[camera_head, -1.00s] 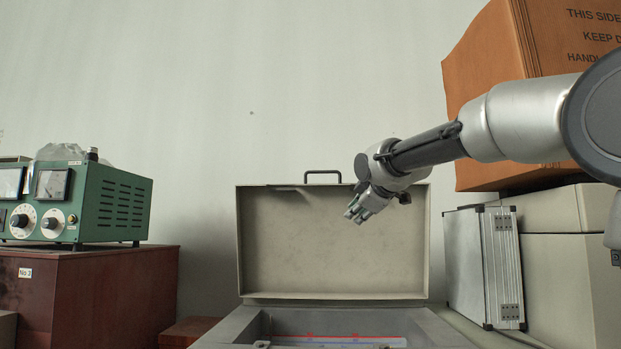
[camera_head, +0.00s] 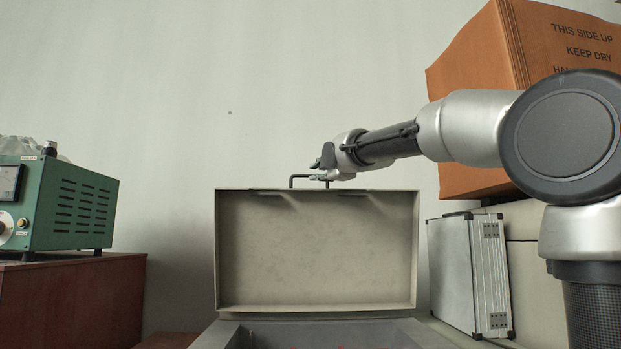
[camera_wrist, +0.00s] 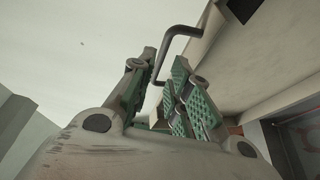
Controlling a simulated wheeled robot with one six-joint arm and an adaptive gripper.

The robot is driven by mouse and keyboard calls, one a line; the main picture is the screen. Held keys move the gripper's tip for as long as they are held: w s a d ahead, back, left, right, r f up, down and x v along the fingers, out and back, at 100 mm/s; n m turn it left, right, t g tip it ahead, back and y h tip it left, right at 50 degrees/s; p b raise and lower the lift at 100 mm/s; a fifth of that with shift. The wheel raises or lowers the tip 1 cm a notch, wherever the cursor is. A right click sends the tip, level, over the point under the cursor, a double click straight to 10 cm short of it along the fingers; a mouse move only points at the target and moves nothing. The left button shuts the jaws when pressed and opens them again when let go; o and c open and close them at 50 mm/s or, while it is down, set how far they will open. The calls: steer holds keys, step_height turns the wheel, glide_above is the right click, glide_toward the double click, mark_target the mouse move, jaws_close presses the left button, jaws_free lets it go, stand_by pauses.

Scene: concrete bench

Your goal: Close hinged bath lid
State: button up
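The hinged bath lid (camera_head: 316,250) stands upright, open, behind the bath (camera_head: 300,332), its hollow inner side facing me. A dark bar handle (camera_head: 292,182) sits on its top edge; it also shows in the wrist view (camera_wrist: 176,33). My gripper (camera_head: 317,170) is at the right part of the handle, just above the lid's top edge. In the wrist view, my gripper (camera_wrist: 165,72) has its green-padded fingers apart, with the handle's end reaching into the gap between them. I cannot tell whether either finger touches the handle.
A silver case (camera_head: 468,272) stands right of the lid, with an orange carton (camera_head: 480,110) above pale boxes (camera_head: 535,262) behind my arm. At left, a green instrument (camera_head: 72,205) rests on a brown cabinet (camera_head: 75,300). The space above and left of the lid is clear.

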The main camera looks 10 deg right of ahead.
steer(key=w, duration=0.3)
steer(key=w+a, duration=0.1)
steer(key=w, duration=0.2)
steer(key=shift+w+a, duration=0.15)
steer(key=shift+w, duration=0.2)
jaws_close()
